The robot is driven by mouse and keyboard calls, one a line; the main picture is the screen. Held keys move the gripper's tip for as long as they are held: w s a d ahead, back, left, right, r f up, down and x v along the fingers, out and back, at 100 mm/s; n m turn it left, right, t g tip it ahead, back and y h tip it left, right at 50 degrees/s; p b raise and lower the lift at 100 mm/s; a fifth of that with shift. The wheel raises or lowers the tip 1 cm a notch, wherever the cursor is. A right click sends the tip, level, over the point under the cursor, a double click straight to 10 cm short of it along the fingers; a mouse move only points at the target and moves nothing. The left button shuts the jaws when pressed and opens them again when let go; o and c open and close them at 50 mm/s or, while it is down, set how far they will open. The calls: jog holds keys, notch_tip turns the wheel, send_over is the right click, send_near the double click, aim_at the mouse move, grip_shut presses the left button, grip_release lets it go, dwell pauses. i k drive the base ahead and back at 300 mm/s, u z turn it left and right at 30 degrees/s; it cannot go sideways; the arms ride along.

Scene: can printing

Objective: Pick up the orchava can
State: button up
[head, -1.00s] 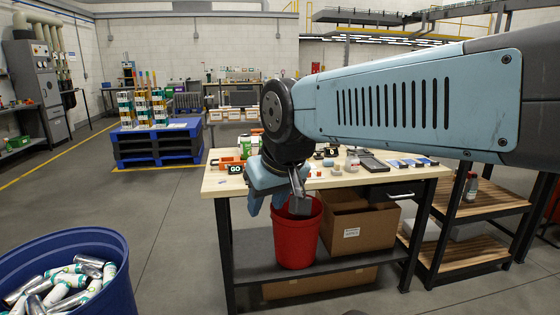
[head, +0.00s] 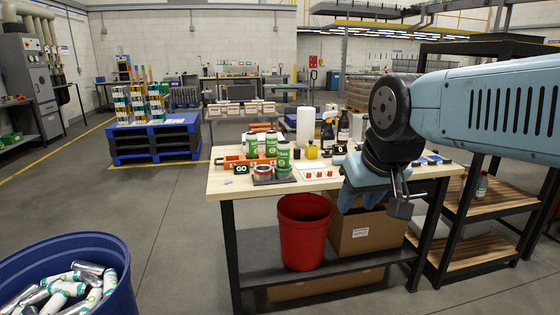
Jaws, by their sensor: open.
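Several green cans stand on the workbench; one green can (head: 284,155) is at the front, beside another green can (head: 271,144) and a third (head: 252,145) further left. Their labels are too small to read, so I cannot tell which can is the orchava one. My gripper (head: 376,204) is open and empty, hanging in front of the bench's right half, to the right of the green cans and apart from them. My arm reaches in from the right edge.
The wooden workbench (head: 225,184) holds an orange fixture (head: 232,161), a GO sign (head: 241,168), a yellow bottle (head: 311,150) and a white roll (head: 305,128). Below are a red bin (head: 303,232) and a cardboard box (head: 362,236). A blue barrel (head: 118,270) of cans stands front left.

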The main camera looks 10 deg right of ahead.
aim_at(282, 146)
jog(key=z, duration=0.1)
jog(key=i, duration=1)
jog(key=u, duration=0.1)
